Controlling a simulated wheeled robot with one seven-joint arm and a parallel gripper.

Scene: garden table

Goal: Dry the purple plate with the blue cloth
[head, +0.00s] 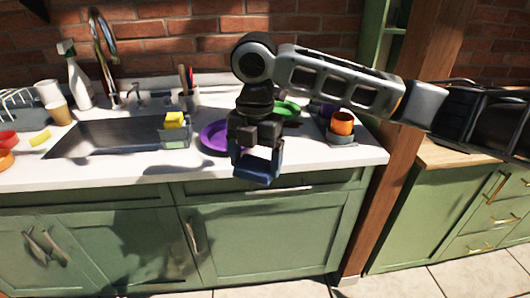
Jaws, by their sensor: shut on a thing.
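The purple plate (213,136) lies on the white counter to the right of the sink, partly hidden behind my gripper. My gripper (257,160) points down in front of the plate, near the counter's front edge. It is shut on the blue cloth (257,168), which hangs at the fingertips. I cannot tell whether the cloth touches the plate.
The sink (110,137) holds a caddy with a yellow sponge (174,119) at its right end. A green plate (287,108) and an orange cup (342,123) stand right of my gripper. A spray bottle (76,80) and cups stand left. A wooden post (400,150) bounds the right.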

